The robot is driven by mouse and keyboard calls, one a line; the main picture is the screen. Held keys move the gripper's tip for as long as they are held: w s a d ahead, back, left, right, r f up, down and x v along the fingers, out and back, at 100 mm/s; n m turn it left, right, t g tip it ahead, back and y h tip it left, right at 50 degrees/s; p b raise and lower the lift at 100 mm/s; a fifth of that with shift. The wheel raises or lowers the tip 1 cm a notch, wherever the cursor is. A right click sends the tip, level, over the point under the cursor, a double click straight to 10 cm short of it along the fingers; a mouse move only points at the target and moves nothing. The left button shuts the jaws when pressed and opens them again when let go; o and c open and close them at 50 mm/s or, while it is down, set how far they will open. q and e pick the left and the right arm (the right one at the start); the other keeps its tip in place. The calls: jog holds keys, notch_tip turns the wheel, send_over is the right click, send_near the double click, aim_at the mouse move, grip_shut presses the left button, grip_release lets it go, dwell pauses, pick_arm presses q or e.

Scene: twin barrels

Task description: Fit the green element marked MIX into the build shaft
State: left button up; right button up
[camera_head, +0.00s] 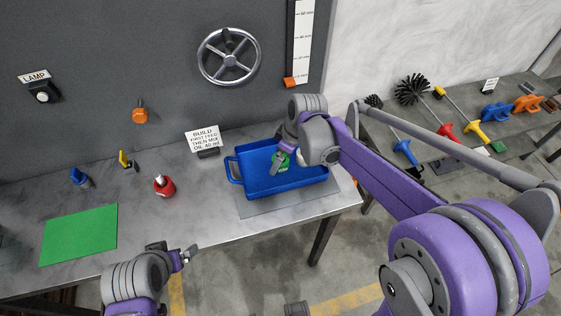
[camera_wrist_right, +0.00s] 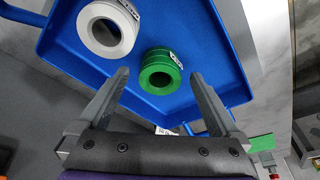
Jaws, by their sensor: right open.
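The green ring-shaped element (camera_wrist_right: 160,72) lies in the blue tray (camera_wrist_right: 205,40), with a small label on its side that is too small to read surely. In the head view the green element (camera_head: 282,160) is partly hidden by my right gripper. My right gripper (camera_wrist_right: 158,80) is open and empty, its two fingers reaching toward either side of the green element; contact cannot be told. My left gripper (camera_head: 188,254) is low at the table's front edge, its jaws unclear. A BUILD sign (camera_head: 202,138) stands at the back of the table, with a dark short piece (camera_head: 208,153) below it.
A white ring (camera_wrist_right: 107,27) lies beside the green one in the tray. A red bottle (camera_head: 164,186), a green mat (camera_head: 80,234), and blue (camera_head: 80,177) and yellow (camera_head: 125,160) handles are on the left. Brushes and tools lie on the right-hand bench (camera_head: 440,160).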

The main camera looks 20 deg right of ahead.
jog(key=shift+x, duration=0.85)
grip_shut()
jog(key=shift+r, duration=0.1)
